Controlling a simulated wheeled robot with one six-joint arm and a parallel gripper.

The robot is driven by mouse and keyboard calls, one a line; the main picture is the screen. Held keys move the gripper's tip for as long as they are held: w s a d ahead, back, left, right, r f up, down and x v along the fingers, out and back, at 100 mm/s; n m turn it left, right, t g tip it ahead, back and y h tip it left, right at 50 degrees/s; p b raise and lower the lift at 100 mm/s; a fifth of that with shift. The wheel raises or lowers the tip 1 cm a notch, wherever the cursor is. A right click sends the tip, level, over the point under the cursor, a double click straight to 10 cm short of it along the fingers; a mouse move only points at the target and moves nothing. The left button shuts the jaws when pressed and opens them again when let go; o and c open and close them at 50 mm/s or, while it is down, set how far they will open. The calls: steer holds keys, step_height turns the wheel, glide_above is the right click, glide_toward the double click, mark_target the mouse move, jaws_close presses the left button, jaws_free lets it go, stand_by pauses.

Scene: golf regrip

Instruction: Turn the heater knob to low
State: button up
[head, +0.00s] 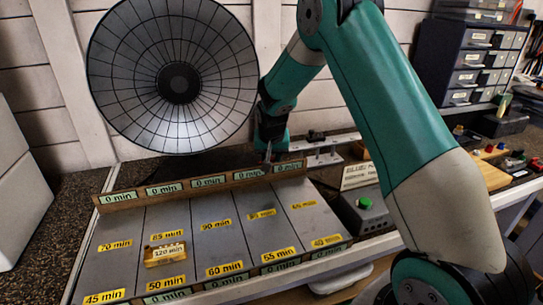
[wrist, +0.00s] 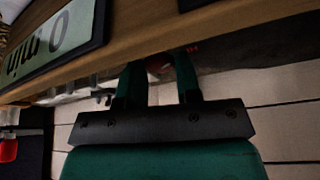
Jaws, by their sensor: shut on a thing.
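The heater is a large round dish with a dark wire grille (head: 172,75), standing behind the board in the head view. My gripper (head: 268,155) points down at the right of the dish's foot, just behind the wooden rail. In the wrist view the two fingers of my gripper (wrist: 158,75) are shut on a small rounded grey and reddish thing, apparently the heater knob (wrist: 160,65). Most of it is hidden by the fingers and the rail, and its setting cannot be read. A small red mark (wrist: 192,48) shows beside the right finger.
The wooden rail (head: 205,186) with several "0 min" displays runs close to my gripper. In front lies a grey board with yellow minute labels (head: 217,224) and a small "120 min" block (head: 165,254). A green-button box (head: 366,212) and a drawer cabinet (head: 480,60) stand to the right.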

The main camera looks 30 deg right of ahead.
steer(key=o, duration=0.9)
steer(key=shift+r, duration=0.1)
steer(key=b+v, duration=0.2)
steer(key=v, duration=1.5)
steer(key=shift+r, duration=0.2)
steer(key=s+a+f+n+g+y, duration=0.1)
steer(key=s+a+n+g+y, duration=0.1)
steer(key=s+a+n, duration=0.4)
steer(key=s+a+f+n+g+y, duration=0.1)
steer(key=s+a+n+y, duration=0.3)
steer(key=s+a, duration=1.2)
steer(key=s+n+g, duration=0.1)
steer(key=s+n, duration=0.2)
steer(key=s, duration=0.5)
steer(key=shift+a+f+y, duration=0.2)
steer(key=shift+f+y, duration=0.1)
steer(key=shift+f, duration=0.05)
